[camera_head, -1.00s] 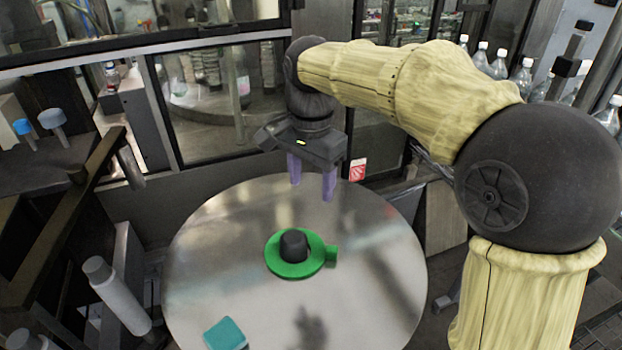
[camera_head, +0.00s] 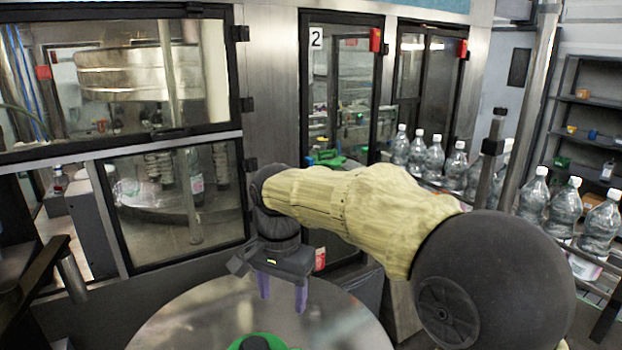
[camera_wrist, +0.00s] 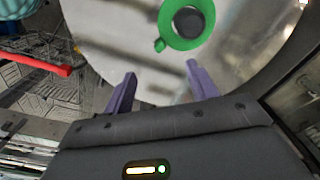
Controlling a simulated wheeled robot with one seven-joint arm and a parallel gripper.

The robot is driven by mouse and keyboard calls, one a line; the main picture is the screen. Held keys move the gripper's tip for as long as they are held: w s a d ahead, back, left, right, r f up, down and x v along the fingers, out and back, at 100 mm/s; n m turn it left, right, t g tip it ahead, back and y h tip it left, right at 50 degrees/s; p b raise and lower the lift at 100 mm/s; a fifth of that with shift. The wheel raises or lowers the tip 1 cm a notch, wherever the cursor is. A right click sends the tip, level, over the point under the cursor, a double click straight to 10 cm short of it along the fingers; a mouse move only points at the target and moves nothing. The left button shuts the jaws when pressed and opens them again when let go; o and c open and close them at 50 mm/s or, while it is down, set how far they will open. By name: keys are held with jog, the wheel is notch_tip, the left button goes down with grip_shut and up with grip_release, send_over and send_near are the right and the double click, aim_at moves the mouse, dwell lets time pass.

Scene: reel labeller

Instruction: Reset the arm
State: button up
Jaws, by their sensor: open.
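My gripper (camera_head: 282,292) hangs from my arm over the far part of a round metal table (camera_head: 190,322), its two purple fingers apart and pointing down. It also shows in the wrist view (camera_wrist: 161,88), open with nothing between the fingers. A green ring-shaped piece with a side tab (camera_wrist: 163,28) lies on the table around or under a dark round knob (camera_wrist: 188,22), beyond the fingertips in the wrist view. In the head view the green piece (camera_head: 238,346) is mostly cut off by the bottom edge.
Framed machine windows (camera_head: 180,205) stand close behind the gripper. Several clear bottles (camera_head: 435,157) line a conveyor at the right. A red-handled cart (camera_wrist: 38,72) shows at left in the wrist view.

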jog(key=s+d+f+n, duration=0.1)
jog(key=s+d+f, duration=0.2)
jog(key=d+f, duration=0.2)
jog(key=s+d+f+n+t, duration=0.1)
jog(key=s+d+f+n, duration=0.1)
jog(key=d+f, duration=0.3)
jog(key=s+d+f+n+t, duration=0.1)
jog(key=s+d+f, duration=0.3)
jog(key=d, duration=0.7)
jog(key=shift+s+d+f+n, duration=0.2)
jog(key=shift+f, duration=0.35)
jog(key=shift+s+d+f+n, duration=0.2)
jog(key=shift+f, duration=0.35)
